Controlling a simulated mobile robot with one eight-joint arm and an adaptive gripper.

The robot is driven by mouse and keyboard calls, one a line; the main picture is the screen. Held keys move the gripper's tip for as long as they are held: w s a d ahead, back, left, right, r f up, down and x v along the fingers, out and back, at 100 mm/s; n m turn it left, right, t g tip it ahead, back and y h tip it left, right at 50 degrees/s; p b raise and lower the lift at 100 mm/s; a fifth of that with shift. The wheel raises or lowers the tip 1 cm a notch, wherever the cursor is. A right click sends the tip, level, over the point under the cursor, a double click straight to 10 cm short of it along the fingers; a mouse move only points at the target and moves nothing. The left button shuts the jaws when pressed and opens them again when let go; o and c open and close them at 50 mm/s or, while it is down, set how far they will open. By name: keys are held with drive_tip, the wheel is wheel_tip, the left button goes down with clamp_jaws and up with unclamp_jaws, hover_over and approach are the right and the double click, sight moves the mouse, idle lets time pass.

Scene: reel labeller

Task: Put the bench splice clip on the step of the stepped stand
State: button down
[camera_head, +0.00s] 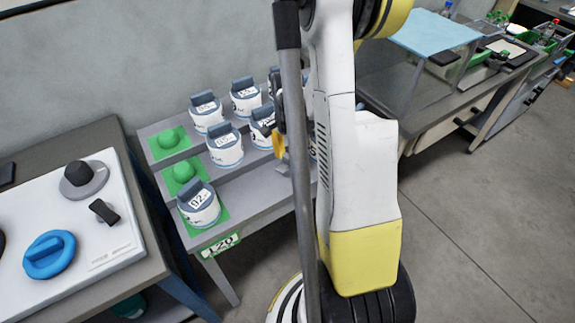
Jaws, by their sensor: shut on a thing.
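The stepped stand (263,200) is grey, with several tiers, and stands against the wall left of my arm. White canisters with blue-grey tops (225,148) stand on its steps, some on green pads. My gripper (278,128) shows only in part, as a dark shape beside my arm's grey tube, in front of the stand's right part. It is shut on a small orange-yellow piece (279,146), apparently the bench splice clip. My arm hides the rest of the gripper and the stand's right end. I cannot tell whether the piece touches the stand.
A bench with a white panel (110,238) stands at the left, bearing a blue knob (49,254) and black knobs. A green "120" label (219,246) is on the stand's front edge. Another workbench (445,85) stands at the right. The floor (470,235) at right is clear.

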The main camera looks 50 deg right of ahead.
sight(288, 164)
drive_tip(key=shift+f+b, duration=0.65)
drive_tip(key=shift+f, duration=1.05)
drive_tip(key=c, duration=1.2)
unclamp_jaws()
wheel_tip(288, 164, up, 12)
drive_tip(key=p, duration=0.4)
drive_tip(key=shift+r+p, duration=0.2)
drive_tip(key=shift+p, duration=0.1)
drive_tip(key=s+a+r+n+t, duration=0.1)
drive_tip(key=a+r+n+t, duration=0.1)
drive_tip(key=a+r+n, duration=0.3)
drive_tip(key=s+a+r+n+t, duration=0.2)
drive_tip(key=a+r+n, duration=0.3)
drive_tip(key=a, duration=0.7)
drive_tip(key=s+a+r+n+t, duration=0.2)
drive_tip(key=a+n, duration=0.4)
drive_tip(key=a, duration=0.3)
drive_tip(key=shift+s+a+r+t, duration=0.15)
drive_tip(key=shift+r+t, duration=0.15)
drive_tip(key=shift+r, duration=0.4)
drive_tip(key=shift+a+r+t, duration=0.1)
drive_tip(key=shift+r+t, duration=0.2)
drive_tip(key=shift+r, duration=0.4)
